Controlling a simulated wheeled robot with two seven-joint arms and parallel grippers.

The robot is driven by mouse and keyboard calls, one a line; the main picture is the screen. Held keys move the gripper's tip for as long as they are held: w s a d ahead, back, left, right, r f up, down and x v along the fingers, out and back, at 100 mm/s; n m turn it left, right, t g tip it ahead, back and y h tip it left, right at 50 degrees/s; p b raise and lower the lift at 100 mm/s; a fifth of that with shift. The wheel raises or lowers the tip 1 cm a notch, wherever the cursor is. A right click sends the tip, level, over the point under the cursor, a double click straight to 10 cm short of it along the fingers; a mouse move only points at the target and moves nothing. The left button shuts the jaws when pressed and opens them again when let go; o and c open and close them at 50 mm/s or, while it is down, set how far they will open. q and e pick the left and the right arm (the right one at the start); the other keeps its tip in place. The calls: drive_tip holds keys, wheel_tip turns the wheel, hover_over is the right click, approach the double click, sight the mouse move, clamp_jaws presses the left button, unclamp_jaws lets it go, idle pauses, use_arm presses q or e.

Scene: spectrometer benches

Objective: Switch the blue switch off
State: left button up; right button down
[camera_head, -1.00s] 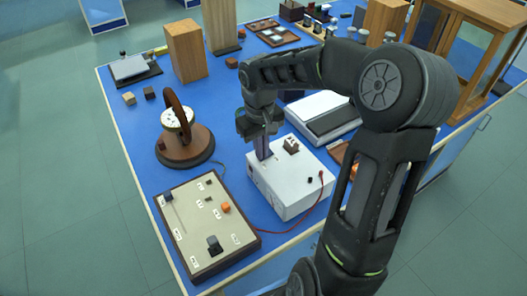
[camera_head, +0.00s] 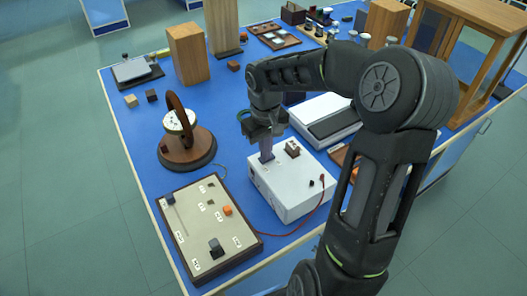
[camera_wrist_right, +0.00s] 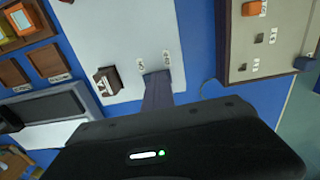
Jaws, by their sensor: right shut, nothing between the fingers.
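A white box (camera_head: 295,190) stands on the blue bench, with a small dark brown part (camera_head: 292,148) on its top. My right gripper (camera_head: 267,158) points down at the top of this box, left of the brown part. Its fingers are shut with nothing between them. In the right wrist view, the closed fingertips (camera_wrist_right: 156,75) reach the white top (camera_wrist_right: 120,50) beside two small printed labels. The brown part (camera_wrist_right: 107,80) is left of them. I see no clear blue switch; the fingers cover the spot between the labels. My left gripper is out of view.
A beige panel (camera_head: 190,230) with small knobs lies left of the box. A red wire (camera_head: 290,232) runs between them. A round wooden instrument (camera_head: 190,155) stands behind the panel. A grey-topped device (camera_head: 325,120) is behind the box.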

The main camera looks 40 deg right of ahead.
wheel_tip(320, 180, up, 4)
drive_tip(key=p, duration=0.3)
drive_tip(key=shift+d, duration=0.15)
wheel_tip(320, 180, up, 10)
drive_tip(key=b, duration=0.1)
drive_tip(key=shift+a, duration=0.4)
